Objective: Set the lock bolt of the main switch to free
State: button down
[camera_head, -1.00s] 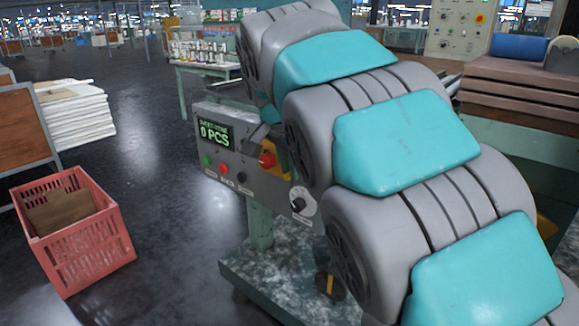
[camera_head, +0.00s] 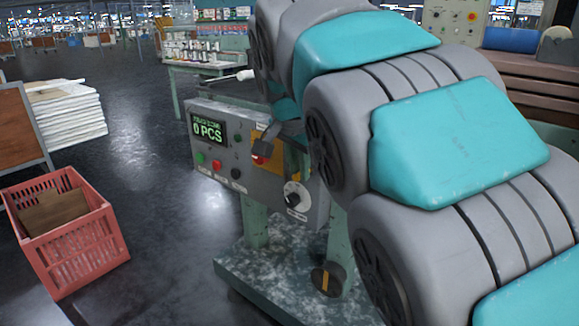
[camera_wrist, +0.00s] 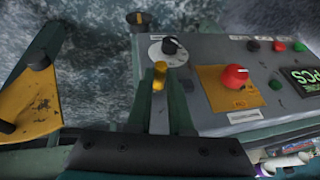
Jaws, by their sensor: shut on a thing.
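The red main switch knob (camera_head: 258,159) sits on a yellow plate on the grey control panel, partly covered by a dark grey part in the head view. The wrist view, turned over, shows the red knob (camera_wrist: 235,76) and its yellow plate (camera_wrist: 215,88) whole. A small yellow-topped peg (camera_wrist: 160,75), apparently the lock bolt, stands beside the plate, near the panel's edge. My gripper (camera_wrist: 159,80) has its fingers on either side of this peg and is shut on it. The peg's lower part is hidden, and its lock setting cannot be told.
A black rotary knob on a white dial (camera_wrist: 168,50) lies close beyond the peg. Green, red and black buttons and a display (camera_head: 208,129) fill the panel's other end. A red crate (camera_head: 75,235) stands on the floor at left. Open floor lies between.

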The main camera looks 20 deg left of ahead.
jog(key=c, duration=0.8)
grip_release()
jog(key=shift+v, duration=3.85)
jog(key=s+d+f+n+g, duration=0.1)
jog(key=s+d+f, duration=0.1)
jog(key=d+f, duration=0.35)
jog(key=s+d+f+g+h, duration=0.1)
jog(key=s+d+f, duration=0.2)
jog(key=d, duration=0.5)
jog(key=s+d+f+n+g, duration=0.1)
jog(key=s+d+f, duration=0.1)
jog(key=d+f, duration=0.35)
jog(key=s+d+f+n+g, duration=0.1)
jog(key=s+d+f, duration=0.2)
jog(key=s+f, duration=0.2)
jog(key=s+d+f+n+g, duration=0.1)
jog(key=s+d+f, duration=0.2)
jog(key=s, duration=0.6)
jog(key=s+d+f+n+g, duration=0.1)
jog(key=s+d+f, duration=0.3)
jog(key=s+f, duration=0.3)
jog(key=shift+s+f+g+y, duration=0.35)
jog(key=shift+f+g+y, duration=0.05)
jog(key=shift+f, duration=0.1)
